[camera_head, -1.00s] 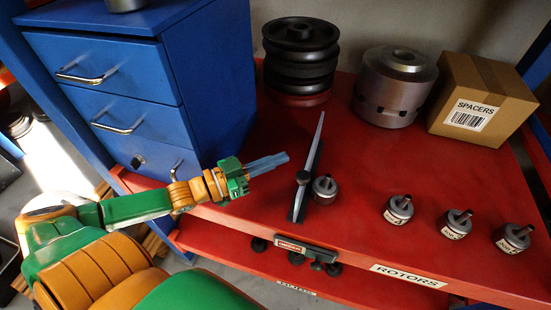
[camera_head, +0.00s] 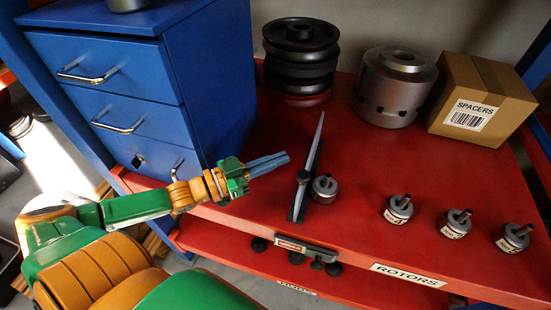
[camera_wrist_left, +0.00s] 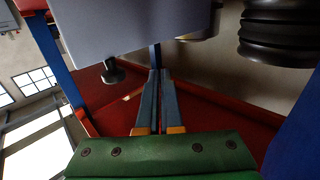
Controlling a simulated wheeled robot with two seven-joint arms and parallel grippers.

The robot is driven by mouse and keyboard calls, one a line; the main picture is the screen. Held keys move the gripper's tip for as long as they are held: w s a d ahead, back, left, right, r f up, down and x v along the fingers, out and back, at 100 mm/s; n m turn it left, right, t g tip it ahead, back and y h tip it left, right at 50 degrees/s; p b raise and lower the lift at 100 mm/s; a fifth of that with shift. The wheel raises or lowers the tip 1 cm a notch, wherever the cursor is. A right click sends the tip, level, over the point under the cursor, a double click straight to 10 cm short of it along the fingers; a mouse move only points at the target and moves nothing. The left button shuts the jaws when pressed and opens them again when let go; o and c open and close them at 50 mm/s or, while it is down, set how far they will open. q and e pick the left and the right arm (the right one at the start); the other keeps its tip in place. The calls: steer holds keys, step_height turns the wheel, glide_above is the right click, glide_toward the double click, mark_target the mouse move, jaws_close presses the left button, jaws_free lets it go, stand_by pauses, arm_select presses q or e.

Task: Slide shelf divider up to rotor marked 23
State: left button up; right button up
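The shelf divider (camera_head: 309,160) is a thin upright grey plate on a dark foot with a round black knob (camera_head: 303,177). It stands on the red shelf, and its grey plate (camera_wrist_left: 130,30) and knob (camera_wrist_left: 112,73) also show in the left wrist view. A small dark rotor (camera_head: 324,189) stands close to the divider's right side. Three labelled rotors stand further right: one (camera_head: 398,210), a middle one (camera_head: 455,224) and one at the far right (camera_head: 513,238). Their labels are too small to read surely. My left gripper (camera_head: 288,157) is shut and empty, left of the divider and apart from it.
A blue drawer cabinet (camera_head: 115,80) is close behind my left gripper. Black stacked discs (camera_head: 301,58), a grey metal cylinder (camera_head: 394,86) and a spacers box (camera_head: 482,98) stand at the back.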

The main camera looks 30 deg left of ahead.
arm_select(q)
steer(key=o, duration=0.9)
steer(key=p+v, duration=0.2)
steer(key=v, duration=0.5)
steer(key=shift+s, duration=0.1)
